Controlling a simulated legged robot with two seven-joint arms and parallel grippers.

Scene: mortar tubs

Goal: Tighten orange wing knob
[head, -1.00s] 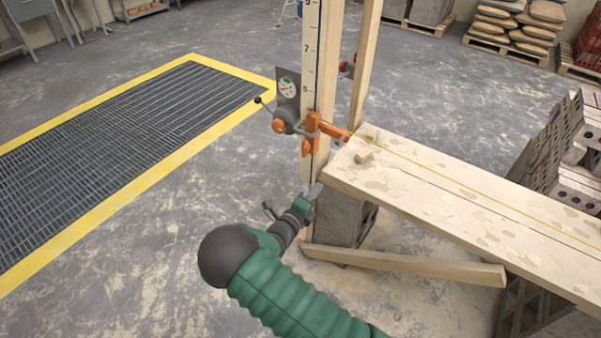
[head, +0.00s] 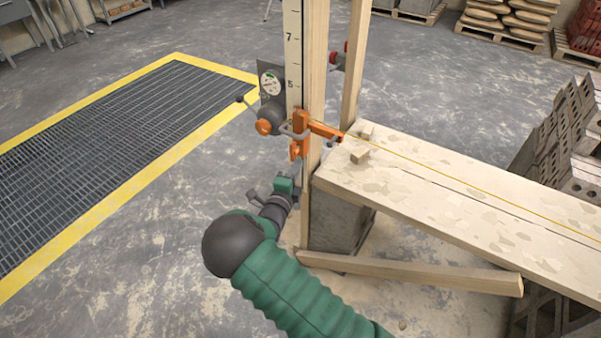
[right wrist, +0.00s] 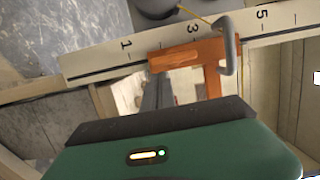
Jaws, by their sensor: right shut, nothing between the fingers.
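An orange clamp (head: 301,128) sits on the upright measuring staff (head: 293,60), with an orange arm reaching right to the yellow string line. It also shows in the right wrist view (right wrist: 187,57), with a grey bent rod (right wrist: 230,45) beside it. A round orange knob (head: 263,127) is on the dark gauge unit left of the staff. I cannot tell for sure which orange part is the wing knob. My right gripper (head: 292,186) is below the clamp, apart from it. In the right wrist view its fingers (right wrist: 158,82) are together and empty, pointing towards the clamp. My left gripper is out of view.
A plank (head: 440,185) with small wood blocks lies right of the staff on a grey block (head: 338,220). A timber brace (head: 410,272) runs low in front. Concrete blocks (head: 560,145) are stacked at right. The floor at left is open, with a yellow-edged grate (head: 120,140).

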